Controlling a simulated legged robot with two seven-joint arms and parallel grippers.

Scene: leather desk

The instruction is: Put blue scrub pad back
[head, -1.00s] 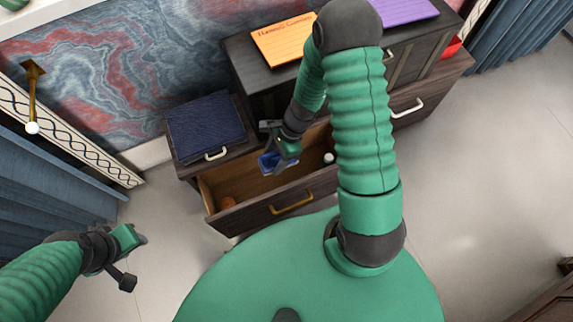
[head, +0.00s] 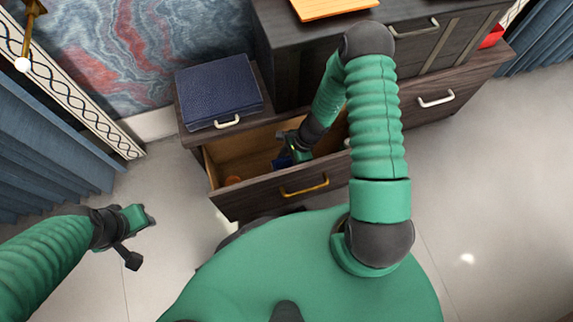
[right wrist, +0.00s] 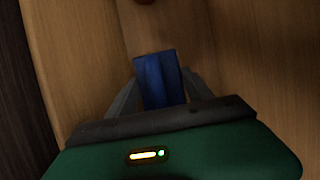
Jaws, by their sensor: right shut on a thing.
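The blue scrub pad (right wrist: 160,80) is between the two fingers of my right gripper in the right wrist view. In the head view, my right gripper (head: 290,154) is down inside the open drawer (head: 226,152), and only a bit of the blue pad (head: 280,163) shows beside it. The gripper is shut on the pad. I cannot tell whether the pad touches the drawer floor. My left gripper (head: 137,228) is out over the floor at the lower left, away from the drawer. Its fingers are too unclear to tell open from shut.
A small orange-brown object (head: 233,180) lies in the drawer's front left. An orange folder (head: 332,8) lies on the black upper cabinet (head: 290,50). The floor at right is clear.

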